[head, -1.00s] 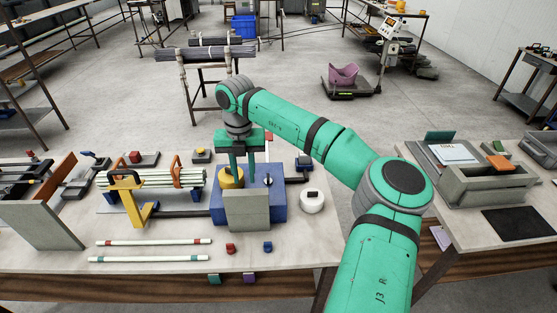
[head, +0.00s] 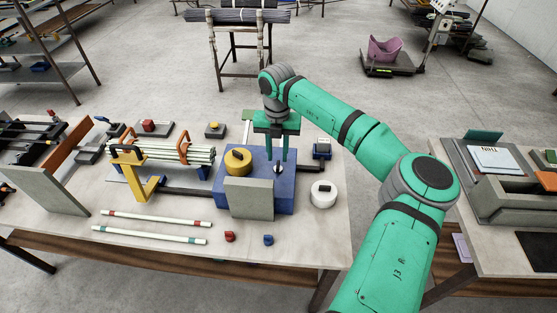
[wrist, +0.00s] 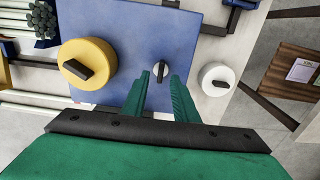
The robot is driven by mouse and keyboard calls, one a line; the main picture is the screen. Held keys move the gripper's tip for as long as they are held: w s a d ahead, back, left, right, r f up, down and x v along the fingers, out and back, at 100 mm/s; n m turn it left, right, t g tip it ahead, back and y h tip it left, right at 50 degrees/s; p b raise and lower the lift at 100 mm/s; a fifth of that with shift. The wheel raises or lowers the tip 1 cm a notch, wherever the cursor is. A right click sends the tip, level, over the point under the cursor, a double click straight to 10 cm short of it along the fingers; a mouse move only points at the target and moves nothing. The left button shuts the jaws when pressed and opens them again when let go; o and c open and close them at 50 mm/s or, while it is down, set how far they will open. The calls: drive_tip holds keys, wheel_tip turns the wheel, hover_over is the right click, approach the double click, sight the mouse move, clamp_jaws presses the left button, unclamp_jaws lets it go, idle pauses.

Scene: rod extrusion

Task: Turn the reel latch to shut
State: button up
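A small silver disc with a dark raised bar, probably the reel latch (head: 278,169), sits on the blue block (head: 284,204).
A white round piece (head: 323,198) with a dark bar stands right of the block. A grey upright plate (head: 249,199) is in front of it. Two loose rods (head: 150,235) and small red and blue blocks lie in front.

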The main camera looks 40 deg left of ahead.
sight(278, 164)
drive_tip(key=shift+d+f, duration=0.1)
drive_tip(key=shift+f, duration=1.75)
drive_tip(key=shift+c, duration=0.7)
drive_tip(key=shift+w, duration=0.1)
clamp_jaws()
